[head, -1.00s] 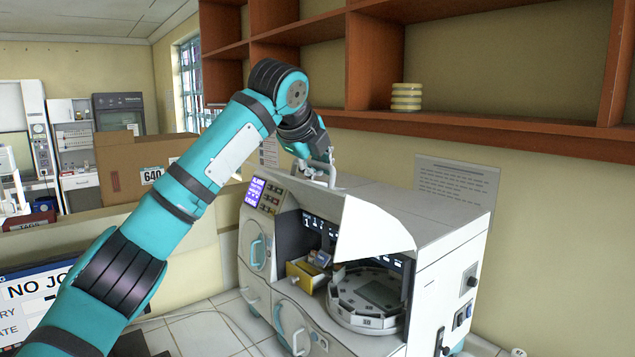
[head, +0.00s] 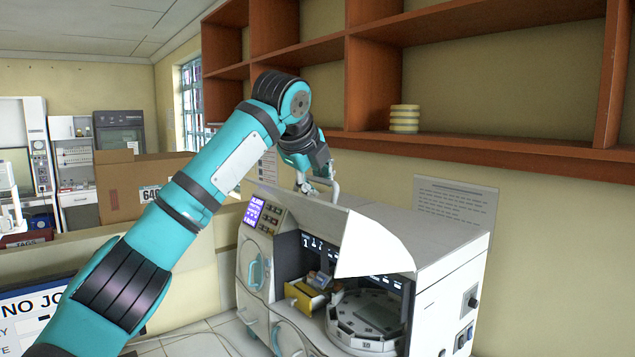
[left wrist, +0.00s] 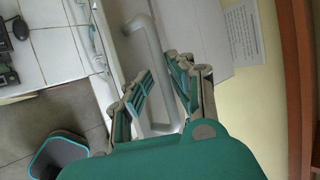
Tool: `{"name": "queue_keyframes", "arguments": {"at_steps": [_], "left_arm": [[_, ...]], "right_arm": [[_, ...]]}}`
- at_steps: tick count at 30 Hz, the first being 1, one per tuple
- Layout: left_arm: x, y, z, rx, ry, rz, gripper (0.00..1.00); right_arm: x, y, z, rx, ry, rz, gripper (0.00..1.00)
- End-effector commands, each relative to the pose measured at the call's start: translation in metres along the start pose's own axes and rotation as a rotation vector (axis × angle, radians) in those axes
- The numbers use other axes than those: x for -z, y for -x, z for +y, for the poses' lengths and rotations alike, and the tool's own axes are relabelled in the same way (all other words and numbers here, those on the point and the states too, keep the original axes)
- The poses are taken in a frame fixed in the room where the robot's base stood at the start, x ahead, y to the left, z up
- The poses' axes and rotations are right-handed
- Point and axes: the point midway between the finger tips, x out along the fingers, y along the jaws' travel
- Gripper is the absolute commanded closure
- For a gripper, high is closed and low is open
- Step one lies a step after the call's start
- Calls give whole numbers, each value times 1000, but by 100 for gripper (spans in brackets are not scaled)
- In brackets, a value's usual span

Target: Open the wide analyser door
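The wide analyser door (head: 373,243) is a white curved panel on the white analyser (head: 452,250). It stands raised, and the bay below it is open. Its pale bar handle (head: 336,188) is at the top; the handle also shows in the left wrist view (left wrist: 152,52). My left gripper (head: 318,189) is at the handle, above the analyser's top. In the left wrist view its fingers (left wrist: 160,88) are spread, with the bar between or just beyond them; contact is not clear. My right gripper is not in view.
The open bay holds a round grey carousel (head: 368,315) and a yellow drawer (head: 303,296). A brown shelf (head: 480,151) runs along the wall above and behind the analyser. A cardboard box (head: 122,190) stands at left. A notice (head: 455,207) is on the wall.

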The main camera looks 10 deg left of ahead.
Motion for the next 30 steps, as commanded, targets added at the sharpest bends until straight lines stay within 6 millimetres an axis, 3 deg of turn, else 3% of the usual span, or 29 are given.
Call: {"name": "queue_keyframes", "arguments": {"at_steps": [7, 21, 30], "left_arm": [[1, 10, 0, 1, -1, 1, 79], [-1, 102, 2, 4, 1, -1, 79], [-2, 123, 3, 1, 2, 0, 79]], "right_arm": [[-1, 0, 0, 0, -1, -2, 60], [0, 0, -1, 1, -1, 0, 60], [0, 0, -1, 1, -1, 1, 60]]}}
